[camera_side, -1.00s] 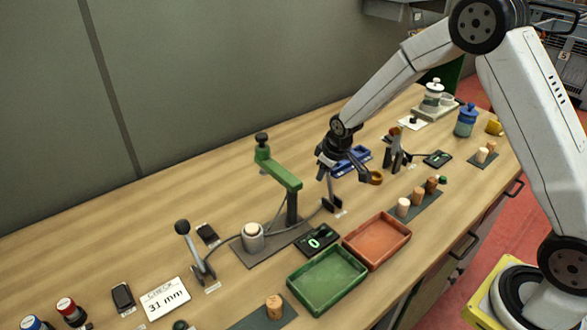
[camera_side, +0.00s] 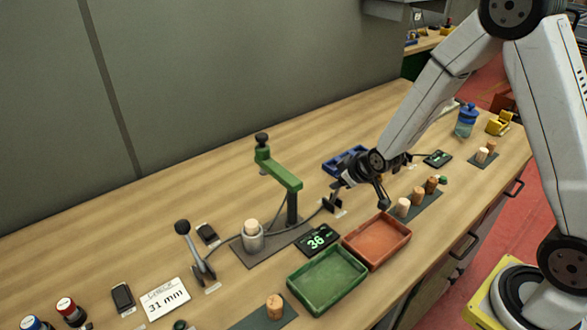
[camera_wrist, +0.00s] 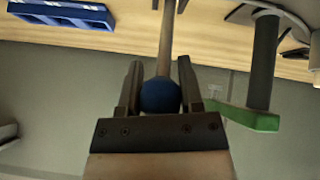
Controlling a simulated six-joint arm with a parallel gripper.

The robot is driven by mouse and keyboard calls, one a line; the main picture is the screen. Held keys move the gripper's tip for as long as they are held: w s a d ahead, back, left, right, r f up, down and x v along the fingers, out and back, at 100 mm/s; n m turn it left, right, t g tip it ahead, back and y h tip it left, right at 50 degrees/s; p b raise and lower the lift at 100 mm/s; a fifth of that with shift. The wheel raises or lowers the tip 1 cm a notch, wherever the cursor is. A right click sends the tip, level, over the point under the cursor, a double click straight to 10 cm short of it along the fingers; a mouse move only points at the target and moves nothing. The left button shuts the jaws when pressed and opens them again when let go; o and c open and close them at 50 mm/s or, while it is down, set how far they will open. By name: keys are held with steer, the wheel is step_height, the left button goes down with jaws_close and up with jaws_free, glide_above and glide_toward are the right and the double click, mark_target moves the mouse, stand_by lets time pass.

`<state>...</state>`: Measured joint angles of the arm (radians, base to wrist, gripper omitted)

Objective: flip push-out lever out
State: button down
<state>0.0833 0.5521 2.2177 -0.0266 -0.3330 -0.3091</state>
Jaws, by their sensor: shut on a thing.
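The push-out lever shows in the wrist view as a pale rod with a blue ball knob (camera_wrist: 160,97). The knob sits between the two fingers of my gripper (camera_wrist: 160,72), which are shut on it. In the side view my gripper (camera_side: 347,181) is low beside the lever's dark foot (camera_side: 331,203). The lever leans to the right there, and its knob is hidden by the gripper. A line runs from the foot to the green-armed press (camera_side: 278,168). A pale cork (camera_side: 251,226) stands up out of the metal cup (camera_side: 252,241).
A display (camera_side: 318,239) reads 36; a card (camera_side: 165,297) reads 31 mm. The green tray (camera_side: 327,280) and orange tray (camera_side: 377,240) are empty. Another lever (camera_side: 184,240) stands left of the cup. Several corks stand on a dark mat (camera_side: 420,206) right of my gripper.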

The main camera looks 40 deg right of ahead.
steer(key=shift+s+f, duration=0.3)
steer(key=shift+s, duration=0.45)
steer(key=shift+s+f, duration=0.3)
steer(key=shift+s, duration=0.4)
steer(key=shift+c, duration=1.3)
jaws_free()
steer(key=shift+w, duration=0.1)
steer(key=shift+r, duration=0.1)
steer(key=shift+r, duration=0.15)
steer(key=v, duration=0.7)
steer(key=shift+s, duration=0.25)
steer(key=shift+r, duration=0.1)
